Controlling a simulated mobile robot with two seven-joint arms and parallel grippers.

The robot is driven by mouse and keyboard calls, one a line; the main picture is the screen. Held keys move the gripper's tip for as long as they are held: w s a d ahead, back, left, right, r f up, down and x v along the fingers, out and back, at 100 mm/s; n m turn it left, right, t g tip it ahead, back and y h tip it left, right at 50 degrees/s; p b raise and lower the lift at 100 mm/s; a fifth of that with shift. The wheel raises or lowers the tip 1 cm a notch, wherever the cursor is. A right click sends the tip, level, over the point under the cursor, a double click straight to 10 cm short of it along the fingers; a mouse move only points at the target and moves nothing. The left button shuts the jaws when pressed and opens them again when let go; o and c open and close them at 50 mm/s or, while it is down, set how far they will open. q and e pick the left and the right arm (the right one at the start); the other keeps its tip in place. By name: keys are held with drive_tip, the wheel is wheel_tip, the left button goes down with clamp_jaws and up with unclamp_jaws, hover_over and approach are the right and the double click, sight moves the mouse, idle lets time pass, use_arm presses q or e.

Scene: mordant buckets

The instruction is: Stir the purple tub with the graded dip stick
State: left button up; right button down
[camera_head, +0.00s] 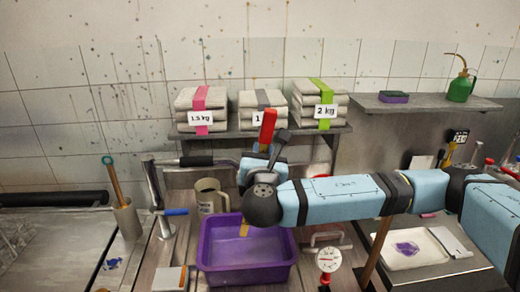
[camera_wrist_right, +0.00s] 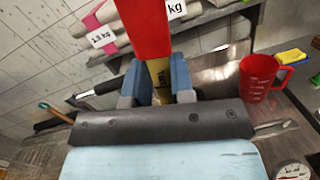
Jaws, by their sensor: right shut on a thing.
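The purple tub (camera_head: 245,265) stands on the bench in the lower middle of the head view. The graded dip stick has a red upper end (camera_head: 268,128) and a yellow marked shaft, whose lower part (camera_head: 244,229) shows at the tub's back part. My right gripper (camera_head: 262,160) is shut on the stick above the tub and holds it nearly upright, slightly tilted. In the right wrist view the red part (camera_wrist_right: 146,28) rises above the fingers and the yellow graded part (camera_wrist_right: 160,75) is between them. Whether the tip touches the tub floor cannot be told. My left gripper is not in view.
A grey jug (camera_head: 210,196) stands behind the tub at left. A round dial (camera_head: 328,259) stands close at right. A beige holder (camera_head: 127,218) with a stick is further left. A red jug (camera_wrist_right: 262,76) shows in the wrist view. Sacks (camera_head: 201,103) sit on the shelf behind.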

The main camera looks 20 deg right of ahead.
wheel_tip(320, 180, down, 9)
drive_tip(key=w+a+b, duration=0.1)
drive_tip(key=b, duration=0.3)
drive_tip(key=shift+w+a, duration=0.15)
drive_tip(key=shift+a, duration=0.05)
drive_tip(key=shift+r, duration=0.1)
drive_tip(key=shift+w, duration=0.1)
